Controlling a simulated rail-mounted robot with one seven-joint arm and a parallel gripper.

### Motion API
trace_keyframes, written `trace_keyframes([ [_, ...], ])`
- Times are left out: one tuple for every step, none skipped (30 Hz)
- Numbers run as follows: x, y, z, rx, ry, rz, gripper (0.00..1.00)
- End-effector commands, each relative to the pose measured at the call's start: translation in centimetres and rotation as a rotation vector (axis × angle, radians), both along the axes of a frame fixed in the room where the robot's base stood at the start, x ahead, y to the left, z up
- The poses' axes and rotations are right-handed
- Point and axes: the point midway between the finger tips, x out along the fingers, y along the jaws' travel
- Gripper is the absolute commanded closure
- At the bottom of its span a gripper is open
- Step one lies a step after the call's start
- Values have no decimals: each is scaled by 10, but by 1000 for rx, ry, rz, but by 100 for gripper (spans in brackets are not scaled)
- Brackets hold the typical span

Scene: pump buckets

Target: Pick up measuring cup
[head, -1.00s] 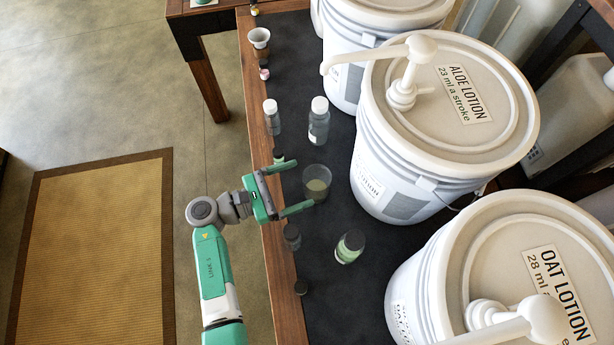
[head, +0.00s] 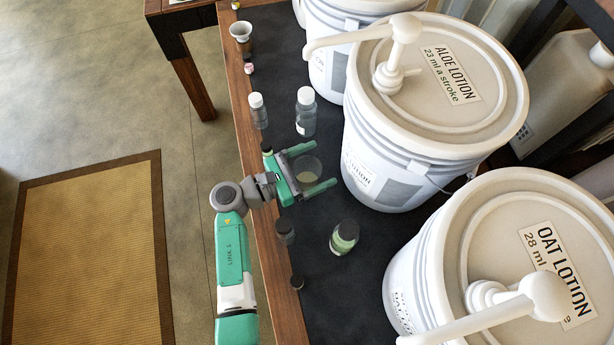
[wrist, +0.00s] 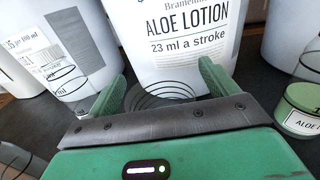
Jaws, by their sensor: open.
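The measuring cup (head: 308,166) is a small, clear grey cup with a little pale content at its bottom. It stands on the dark mat in front of the aloe lotion bucket. My gripper (head: 324,165) is open, with one green finger on each side of the cup. The finger bar hides part of the cup in the head view. In the wrist view faint rings of the clear cup (wrist: 168,92) show between the spread fingers (wrist: 165,82). I cannot tell whether either finger touches it.
The aloe lotion bucket (head: 436,75) stands close beyond the cup, the oat lotion bucket (head: 500,225) to the lower right. A green-content jar (head: 344,238) is below the gripper. Two white-capped bottles (head: 306,110) (head: 258,109) stand above it. Small dark-capped bottles line the table edge.

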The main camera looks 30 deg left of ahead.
Motion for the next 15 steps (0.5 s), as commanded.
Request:
trace_keyframes([
  [0, 0, 0, 0, 0, 0, 14],
  [0, 0, 0, 0, 0, 0, 16],
  [0, 0, 0, 0, 0, 0, 24],
  [0, 0, 0, 0, 0, 0, 30],
  [0, 0, 0, 0, 0, 0, 36],
  [0, 0, 0, 0, 0, 0, 44],
  [0, 0, 0, 0, 0, 0, 49],
  [0, 0, 0, 1, 1, 0, 55],
  [0, 0, 0, 1, 1, 0, 63],
  [0, 0, 0, 1, 1, 0, 69],
  [0, 0, 0, 1, 1, 0, 75],
  [0, 0, 0, 0, 0, 0, 81],
  [0, 0, 0, 0, 0, 0, 81],
  [0, 0, 0, 0, 0, 0, 81],
  [0, 0, 0, 0, 0, 0, 81],
])
